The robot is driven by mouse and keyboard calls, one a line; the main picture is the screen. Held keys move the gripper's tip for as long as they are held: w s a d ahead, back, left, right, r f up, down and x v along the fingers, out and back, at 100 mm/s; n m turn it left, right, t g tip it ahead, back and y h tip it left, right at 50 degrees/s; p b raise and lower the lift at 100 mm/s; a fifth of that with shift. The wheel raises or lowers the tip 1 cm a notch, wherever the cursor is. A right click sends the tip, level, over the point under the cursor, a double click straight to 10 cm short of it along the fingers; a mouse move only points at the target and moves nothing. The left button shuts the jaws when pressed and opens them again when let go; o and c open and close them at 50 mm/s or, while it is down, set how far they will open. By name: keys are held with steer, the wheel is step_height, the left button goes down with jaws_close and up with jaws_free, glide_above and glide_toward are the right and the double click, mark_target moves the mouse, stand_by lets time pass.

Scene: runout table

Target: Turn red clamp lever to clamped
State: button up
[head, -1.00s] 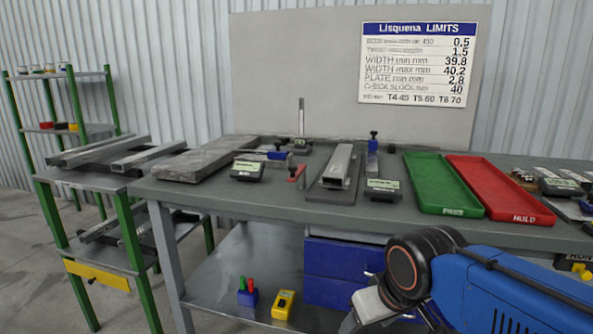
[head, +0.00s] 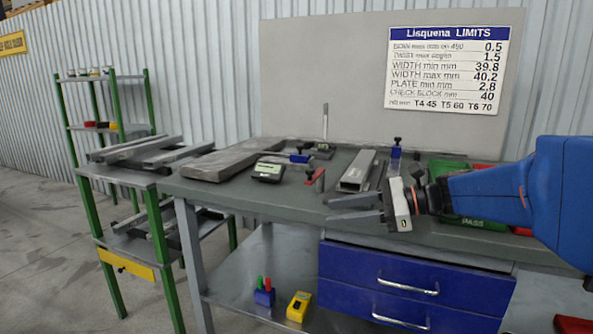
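The red clamp lever (head: 317,179) is a small red piece with a dark knob on the grey table (head: 262,205), left of a grey channel profile (head: 357,172). Its exact angle is too small to tell. My gripper (head: 329,210) is open and empty, its two grey fingers pointing left, near the table's front edge. It appears in front of the lever and below it in the picture, apart from it. My gripper and wrist hide part of the table and the plate right of the profile.
A long grey slab (head: 218,162) and a digital gauge (head: 268,172) lie left of the lever. My arm covers much of the green PASS tray (head: 478,223).

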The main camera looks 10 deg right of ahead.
steer(key=w+d+r+m+t, duration=0.1)
steer(key=d+r, duration=0.1)
steer(key=w+d+r+m+t+y, duration=0.1)
steer(key=w+d+r, duration=0.1)
steer(key=w+d+r+m+t, duration=0.1)
steer(key=d+r+m, duration=0.1)
steer(key=d, duration=0.1)
steer(key=shift+w+t+y, duration=0.25)
steer(key=shift+t+y, duration=0.05)
steer(key=shift+y, duration=0.1)
steer(key=shift+w+r, duration=0.1)
steer(key=x, duration=1.7)
steer(key=shift+a, duration=0.15)
jaws_close()
